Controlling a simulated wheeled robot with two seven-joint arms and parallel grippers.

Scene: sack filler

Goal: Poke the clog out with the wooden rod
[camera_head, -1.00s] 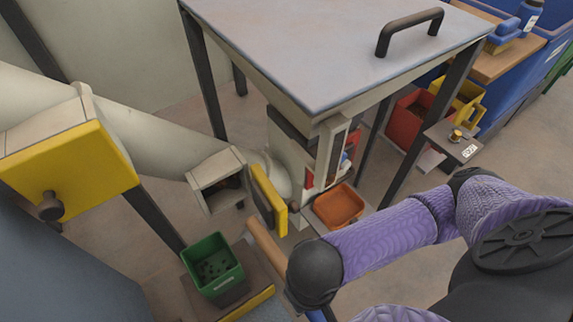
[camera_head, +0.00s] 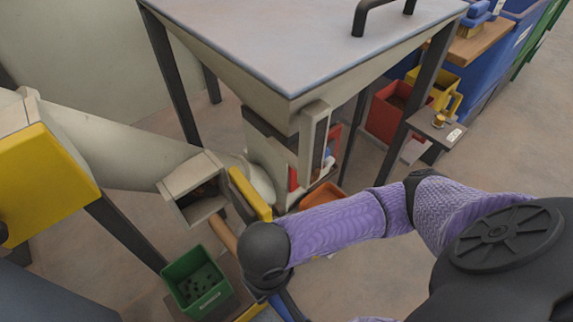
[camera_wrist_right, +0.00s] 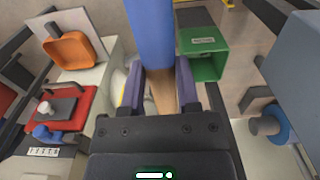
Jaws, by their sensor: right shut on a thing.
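A wooden rod (camera_head: 223,236) with a blue section runs from behind my right wrist toward the square spout (camera_head: 180,203) at the end of the beige tube. Its upper end is close to the spout's lower right edge; I cannot tell whether it is inside. Something dark shows inside the spout, too shadowed to identify as the clog. My right gripper (camera_wrist_right: 159,88) is shut on the rod; the wrist view shows wood between the fingers and the blue section (camera_wrist_right: 151,30) above. The head view hides these fingers behind my black wrist. My left gripper is out of view.
A green bin (camera_head: 188,255) with dark bits stands below the spout. A yellow plate (camera_head: 250,194) stands right of the spout. The hopper (camera_head: 300,40) rises behind on dark legs. An orange tray (camera_head: 322,194) and a red bin (camera_head: 388,115) are to the right.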

